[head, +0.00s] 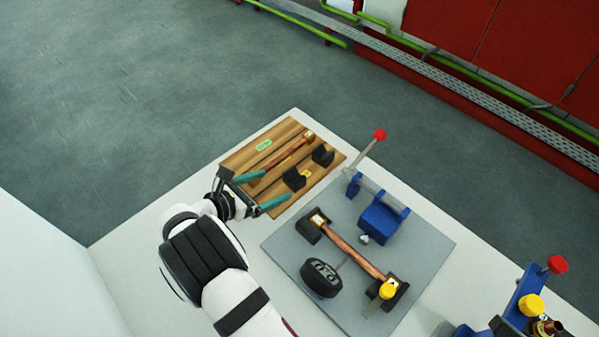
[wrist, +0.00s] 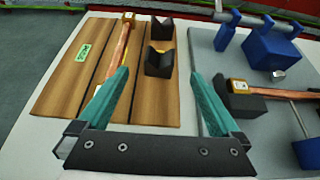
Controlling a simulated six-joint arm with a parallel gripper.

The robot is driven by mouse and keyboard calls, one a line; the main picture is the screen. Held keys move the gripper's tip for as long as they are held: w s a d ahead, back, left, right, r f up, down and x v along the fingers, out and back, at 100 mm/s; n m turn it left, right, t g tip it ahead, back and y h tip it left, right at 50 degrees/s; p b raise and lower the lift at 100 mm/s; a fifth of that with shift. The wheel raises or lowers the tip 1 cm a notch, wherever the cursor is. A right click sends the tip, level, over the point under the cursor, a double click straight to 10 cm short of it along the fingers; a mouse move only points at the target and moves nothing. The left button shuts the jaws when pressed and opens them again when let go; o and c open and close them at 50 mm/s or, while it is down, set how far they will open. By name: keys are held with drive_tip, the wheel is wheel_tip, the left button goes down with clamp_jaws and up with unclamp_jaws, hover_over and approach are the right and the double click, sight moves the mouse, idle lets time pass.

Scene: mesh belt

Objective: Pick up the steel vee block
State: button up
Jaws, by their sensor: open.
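Two dark vee blocks lie on the wooden board. The nearer one (head: 294,179) has its V groove showing, and it also shows in the wrist view (wrist: 158,64). The farther one (head: 322,156) sits beyond it, near the board's far edge in the wrist view (wrist: 162,29). I cannot tell which one is the steel vee block. My gripper (head: 277,184) is open and empty, with teal fingers spread wide. In the wrist view (wrist: 158,74) the nearer block appears between and just beyond the fingertips, with no contact visible.
A copper rod with a tagged end (wrist: 120,48) lies on the wooden board (wrist: 72,85), left of the blocks. Right of it, a grey plate (head: 425,238) carries a blue clamp (head: 380,222), another copper rod (head: 352,250) on dark supports, and a black round item (head: 321,278).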

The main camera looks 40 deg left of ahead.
sight(294, 179)
drive_tip(key=x, duration=0.9)
drive_tip(key=shift+w, duration=0.25)
clamp_jaws()
